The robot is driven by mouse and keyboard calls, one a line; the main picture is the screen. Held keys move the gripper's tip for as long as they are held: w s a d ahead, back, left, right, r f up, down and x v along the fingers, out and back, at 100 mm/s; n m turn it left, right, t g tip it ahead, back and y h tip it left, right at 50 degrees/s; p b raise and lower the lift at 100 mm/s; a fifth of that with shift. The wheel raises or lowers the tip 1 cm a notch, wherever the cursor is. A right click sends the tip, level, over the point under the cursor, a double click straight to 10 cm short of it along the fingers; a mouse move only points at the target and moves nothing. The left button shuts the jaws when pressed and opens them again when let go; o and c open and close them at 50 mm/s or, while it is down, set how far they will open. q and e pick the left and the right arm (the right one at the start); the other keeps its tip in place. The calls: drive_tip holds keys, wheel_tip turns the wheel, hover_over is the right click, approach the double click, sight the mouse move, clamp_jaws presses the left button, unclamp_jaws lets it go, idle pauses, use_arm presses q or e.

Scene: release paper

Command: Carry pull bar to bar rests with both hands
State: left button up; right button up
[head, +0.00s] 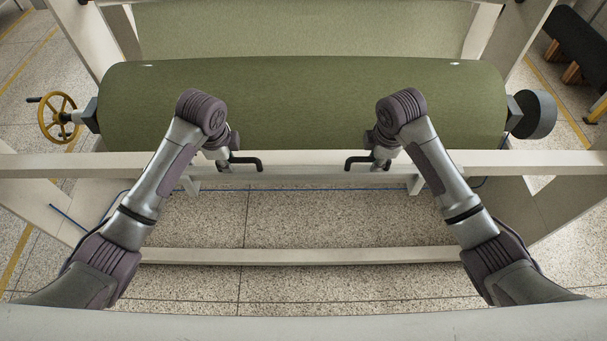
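A long pale bar (300,158) runs left to right in front of the green roll (300,100). I cannot tell whether it is the pull bar or a fixed rail of the frame. My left gripper (240,162) is at this bar left of centre. My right gripper (356,162) is at it right of centre. Small pale brackets show below the bar at left (192,185) and right (415,185); I cannot tell whether these are the bar rests.
A yellow handwheel (58,118) is at the roll's left end and a dark round disc (533,114) at its right. A low pale crossbeam (300,256) spans the speckled floor (300,217). A grey rail (300,325) crosses the near edge.

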use_arm(q)
drive_tip(key=shift+o, duration=0.9)
drive_tip(key=shift+s, duration=0.1)
use_arm(e)
drive_tip(key=shift+o, duration=0.9)
drive_tip(key=shift+s, duration=0.1)
use_arm(q)
drive_tip(key=shift+r, duration=0.1)
use_arm(e)
drive_tip(key=shift+r, duration=0.25)
use_arm(q)
wheel_tip(320, 180, up, 12)
drive_tip(key=s, duration=0.2)
drive_tip(key=shift+f, duration=0.2)
use_arm(e)
wheel_tip(320, 180, up, 11)
drive_tip(key=s, duration=0.2)
drive_tip(key=shift+r, duration=0.15)
drive_tip(key=shift+s, duration=0.1)
